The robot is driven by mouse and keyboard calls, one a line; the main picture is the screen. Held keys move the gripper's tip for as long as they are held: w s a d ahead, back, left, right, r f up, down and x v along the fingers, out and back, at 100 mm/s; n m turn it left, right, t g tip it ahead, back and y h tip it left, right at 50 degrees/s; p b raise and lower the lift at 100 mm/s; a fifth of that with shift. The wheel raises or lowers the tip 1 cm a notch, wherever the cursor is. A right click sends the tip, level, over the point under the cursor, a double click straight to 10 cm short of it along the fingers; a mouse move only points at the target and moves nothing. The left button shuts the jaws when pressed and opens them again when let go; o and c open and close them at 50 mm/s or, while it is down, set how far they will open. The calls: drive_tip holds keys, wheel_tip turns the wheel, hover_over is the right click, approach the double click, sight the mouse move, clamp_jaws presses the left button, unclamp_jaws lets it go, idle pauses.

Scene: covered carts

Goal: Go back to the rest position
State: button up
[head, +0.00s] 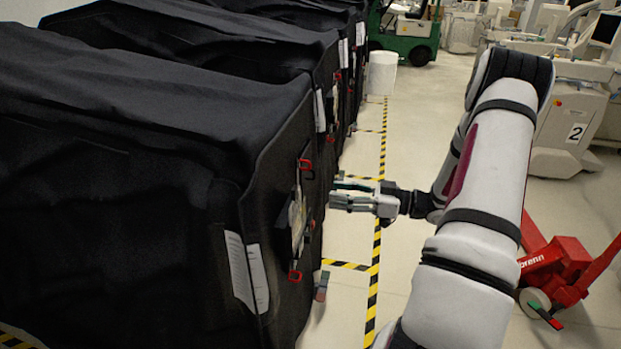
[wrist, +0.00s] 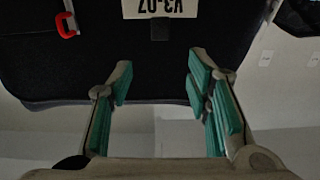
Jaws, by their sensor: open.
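My gripper (head: 352,194) is open and empty in the head view, beside the front face of the nearest black-covered cart (head: 130,150), with a small gap seeming to lie between them. In the wrist view its two green-padded fingers (wrist: 160,92) are spread apart with nothing between them. Beyond them hangs the dark cover (wrist: 110,75) with a white label (wrist: 160,8) and a red clip (wrist: 66,25). My arm reaches in from the right side of the head view, bent at the elbow.
More covered carts (head: 230,40) stand in a row behind. Yellow-black tape (head: 375,270) marks the pale floor. A red pallet jack (head: 562,265) is at the right, a green vehicle (head: 408,35) and a white cylinder (head: 382,73) at the back. Grey machines (head: 570,120) stand back right.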

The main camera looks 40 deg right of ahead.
drive_tip(key=w+r+h, duration=0.5)
drive_tip(key=w, duration=0.4)
drive_tip(key=w+a+r+m+g+h, duration=0.1)
drive_tip(key=a+r+m+h, duration=0.1)
drive_tip(key=r+h, duration=0.4)
drive_tip(key=w+a+r+m+g+h, duration=0.1)
drive_tip(key=w+a+r+g+h, duration=0.15)
drive_tip(key=r, duration=0.55)
drive_tip(key=s+a+r+m+g+h, duration=0.1)
drive_tip(key=s+a+r+m, duration=0.15)
drive_tip(key=s+a, duration=0.2)
drive_tip(key=s+a+r+m+h, duration=0.1)
drive_tip(key=s+a+r, duration=0.2)
drive_tip(key=s, duration=0.3)
drive_tip(key=s+a+f+g+y, duration=0.3)
drive_tip(key=s+a+g+y, duration=0.1)
drive_tip(key=s+a, duration=1.1)
drive_tip(key=s, duration=0.3)
drive_tip(key=shift+s+a+f+m, duration=0.2)
drive_tip(key=shift+s+m, duration=0.15)
drive_tip(key=shift+y, duration=0.25)
